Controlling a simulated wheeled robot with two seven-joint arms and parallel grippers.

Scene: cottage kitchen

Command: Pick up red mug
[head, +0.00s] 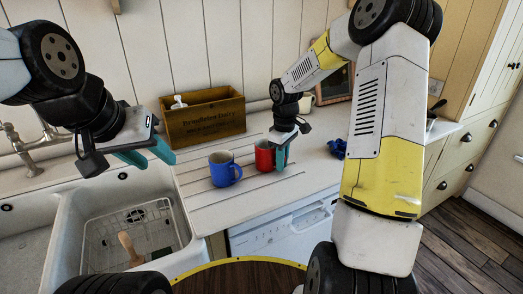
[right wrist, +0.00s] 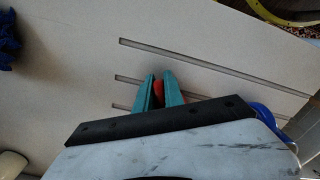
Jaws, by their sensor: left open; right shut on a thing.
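The red mug (head: 264,156) stands on the grooved counter in the head view, just right of a blue mug (head: 222,170). My right gripper (head: 283,156) is at the red mug's right side, its teal fingers shut on it. In the right wrist view, a small bit of red mug (right wrist: 159,88) shows between the teal fingers (right wrist: 160,90); the rest is hidden. The mug looks upright; I cannot tell whether it touches the counter. My left gripper (head: 148,158) is open and empty above the sink edge.
The sink (head: 62,235) with a wire rack and a wooden-handled tool lies at the left. A wooden crate (head: 204,122) stands behind the mugs. A dark blue cloth-like thing (head: 338,148) lies right of the red mug. The blue mug stands close to its left.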

